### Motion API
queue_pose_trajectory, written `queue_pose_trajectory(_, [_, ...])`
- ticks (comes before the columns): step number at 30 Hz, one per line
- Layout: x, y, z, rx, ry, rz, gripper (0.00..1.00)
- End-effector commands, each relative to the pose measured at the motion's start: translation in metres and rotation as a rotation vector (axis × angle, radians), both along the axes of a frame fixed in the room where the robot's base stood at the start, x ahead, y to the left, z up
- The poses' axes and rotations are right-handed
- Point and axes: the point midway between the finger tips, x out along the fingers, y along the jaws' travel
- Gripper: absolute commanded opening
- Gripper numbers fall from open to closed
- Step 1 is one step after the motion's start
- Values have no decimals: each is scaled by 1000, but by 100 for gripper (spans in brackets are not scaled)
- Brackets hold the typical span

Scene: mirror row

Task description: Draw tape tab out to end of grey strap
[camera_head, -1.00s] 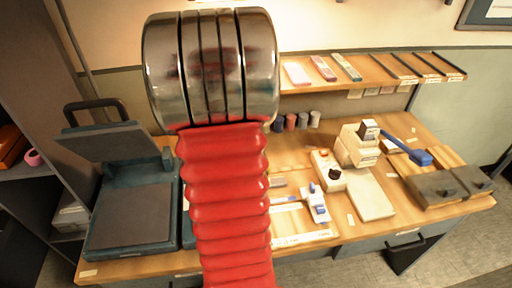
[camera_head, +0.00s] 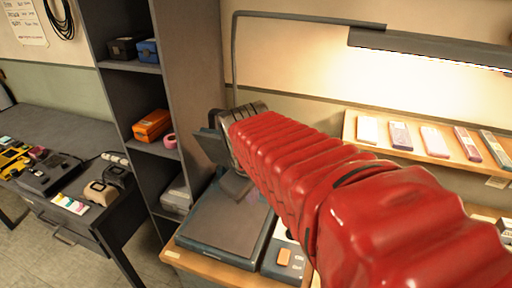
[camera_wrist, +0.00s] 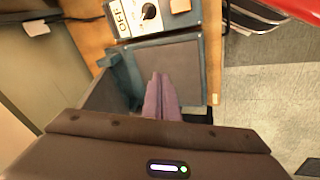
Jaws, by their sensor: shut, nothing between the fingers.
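I cannot make out a tape tab or a grey strap in either current view. My gripper (camera_wrist: 162,95) shows in the wrist view as two purple fingers lying together, shut and empty. They appear over the dark flat plate (camera_wrist: 172,68) of a teal hinged press, apparently above it; I cannot tell the gap.
A control box (camera_wrist: 148,15) with a dial and an orange button adjoins the press. Tall dark shelves (camera_head: 152,105) hold an orange box (camera_head: 152,125) and a pink ring (camera_head: 170,141). A grey desk (camera_head: 60,118) carries small items. A wall shelf (camera_head: 415,153) is at right.

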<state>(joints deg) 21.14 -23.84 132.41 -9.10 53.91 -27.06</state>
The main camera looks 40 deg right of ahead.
Motion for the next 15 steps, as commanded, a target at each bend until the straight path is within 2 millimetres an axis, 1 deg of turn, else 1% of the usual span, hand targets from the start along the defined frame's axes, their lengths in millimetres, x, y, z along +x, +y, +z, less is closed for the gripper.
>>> queue_pose_trajectory(1, [0, 19, 3, 17, -35, -1, 0])
queue_pose_trajectory(3, [-2, 44, 6, 50, -83, -18, 0])
queue_pose_trajectory(9, [-15, 108, 12, 167, -196, -64, 0])
queue_pose_trajectory(12, [-23, 131, 12, 224, -235, -83, 0])
queue_pose_trajectory(15, [-29, 147, 12, 266, -257, -97, 0])
